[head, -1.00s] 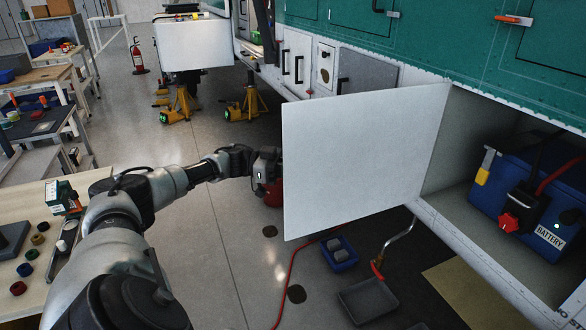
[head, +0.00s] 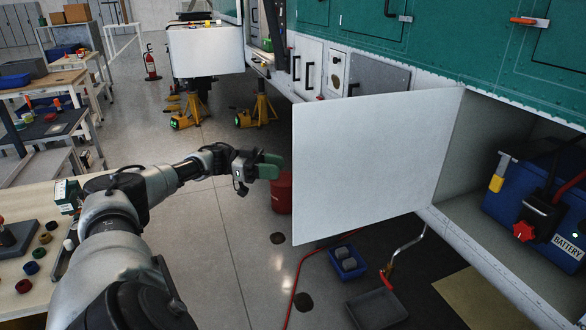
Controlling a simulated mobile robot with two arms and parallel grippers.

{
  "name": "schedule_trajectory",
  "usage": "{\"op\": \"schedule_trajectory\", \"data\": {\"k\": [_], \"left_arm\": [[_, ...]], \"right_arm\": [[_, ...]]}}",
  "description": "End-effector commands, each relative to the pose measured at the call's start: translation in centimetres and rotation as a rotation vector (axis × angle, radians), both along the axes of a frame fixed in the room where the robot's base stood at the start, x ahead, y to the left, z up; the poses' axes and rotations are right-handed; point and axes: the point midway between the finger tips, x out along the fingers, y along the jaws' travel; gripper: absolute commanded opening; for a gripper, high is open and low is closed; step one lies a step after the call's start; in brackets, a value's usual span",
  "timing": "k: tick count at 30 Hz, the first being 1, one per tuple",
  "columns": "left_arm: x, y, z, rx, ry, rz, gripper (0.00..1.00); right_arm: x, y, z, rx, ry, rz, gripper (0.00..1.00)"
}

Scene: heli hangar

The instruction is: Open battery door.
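The battery door (head: 375,165) is a plain white panel. It stands swung wide open, out from the side of the green and white helicopter. The bay behind it is exposed, with a blue battery (head: 528,205) inside, bearing a "BATTERY" label and a red knob. My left gripper (head: 272,166), with green fingers, is just left of the door's free edge and appears apart from it. Whether its fingers are open or shut is unclear from this angle. My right gripper is not in view.
A red bucket (head: 282,192) stands on the floor behind the door's free edge. Below the door are a blue tray (head: 346,262), a dark tray (head: 377,308) and a red hose. A wooden workbench (head: 75,262) with small parts is at left.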

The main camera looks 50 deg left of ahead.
Motion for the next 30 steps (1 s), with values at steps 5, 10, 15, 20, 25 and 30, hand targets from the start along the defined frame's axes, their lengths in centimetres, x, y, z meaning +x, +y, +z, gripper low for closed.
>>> {"op": "schedule_trajectory", "data": {"k": [5, 10, 15, 20, 25, 30], "left_arm": [[-1.3, 1.8, -0.1, -0.001, -0.001, 0.001, 0.36], [-1.6, 2.3, 0.0, -0.001, 0.0, 0.0, 0.36], [-1.6, 2.2, 0.1, -0.001, 0.0, -0.001, 0.36], [-1.6, 2.2, 0.0, -0.001, 0.0, -0.001, 0.36], [-1.6, 2.2, 0.0, -0.001, -0.001, -0.001, 0.36], [-0.4, 1.6, -2.6, -0.007, -0.009, 0.049, 0.36]], "right_arm": [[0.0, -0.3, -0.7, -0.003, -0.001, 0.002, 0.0], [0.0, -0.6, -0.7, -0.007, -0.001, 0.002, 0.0], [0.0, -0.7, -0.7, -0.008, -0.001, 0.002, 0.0], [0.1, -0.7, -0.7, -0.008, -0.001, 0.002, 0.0], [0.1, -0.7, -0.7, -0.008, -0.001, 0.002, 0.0], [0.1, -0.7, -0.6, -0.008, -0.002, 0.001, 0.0]]}}
